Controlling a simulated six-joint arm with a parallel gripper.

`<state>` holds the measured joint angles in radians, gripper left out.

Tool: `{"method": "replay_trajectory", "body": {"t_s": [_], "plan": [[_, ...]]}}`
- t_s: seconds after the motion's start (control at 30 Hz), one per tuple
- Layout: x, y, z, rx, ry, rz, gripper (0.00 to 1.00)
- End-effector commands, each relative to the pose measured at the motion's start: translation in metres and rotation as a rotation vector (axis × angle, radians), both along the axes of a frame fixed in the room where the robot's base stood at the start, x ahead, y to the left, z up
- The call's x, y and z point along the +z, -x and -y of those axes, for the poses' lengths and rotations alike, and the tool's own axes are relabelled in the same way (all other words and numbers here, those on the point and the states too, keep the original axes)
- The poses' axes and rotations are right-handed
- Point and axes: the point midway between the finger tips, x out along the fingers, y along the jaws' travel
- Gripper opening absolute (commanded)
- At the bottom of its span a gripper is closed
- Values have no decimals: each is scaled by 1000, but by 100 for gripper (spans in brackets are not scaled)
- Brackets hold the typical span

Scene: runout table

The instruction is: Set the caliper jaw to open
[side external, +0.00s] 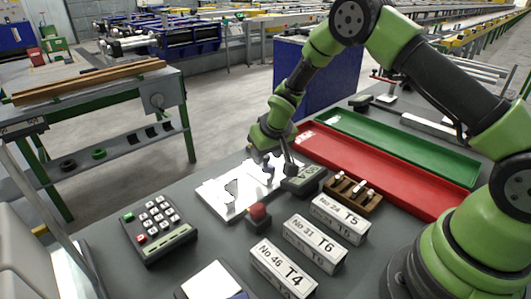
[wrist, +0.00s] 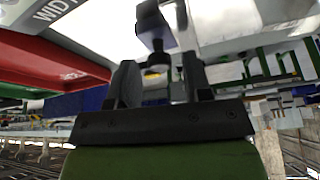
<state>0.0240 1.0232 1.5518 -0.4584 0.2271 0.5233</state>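My gripper (side external: 273,161) points down over the far right part of a white plate (side external: 213,198) on the dark table. In the wrist view my gripper (wrist: 159,70) has its two dark fingers apart, with a gap between them. A small dark knob-like part (wrist: 157,58), below a dark block, shows in line with that gap; I cannot tell whether a finger touches it. A grey box with a display (side external: 303,181) sits right beside the gripper. The caliper's jaw setting cannot be read.
A red button (side external: 258,212) stands at the plate's near corner. A keypad (side external: 158,227) is left. A wooden holder (side external: 354,194), red tray (side external: 395,184) and green tray (side external: 410,149) are right.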

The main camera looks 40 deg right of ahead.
Motion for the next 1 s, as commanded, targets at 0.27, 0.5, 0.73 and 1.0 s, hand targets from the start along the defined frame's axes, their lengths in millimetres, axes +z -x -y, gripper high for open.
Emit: {"method": "replay_trajectory", "body": {"t_s": [0.27,0.5,0.73,1.0], "plan": [[0,0,0,0,0,0,50],[21,7,-2,0,0,4,50],[62,24,-6,0,0,5,50],[90,36,-8,0,0,1,50]]}}
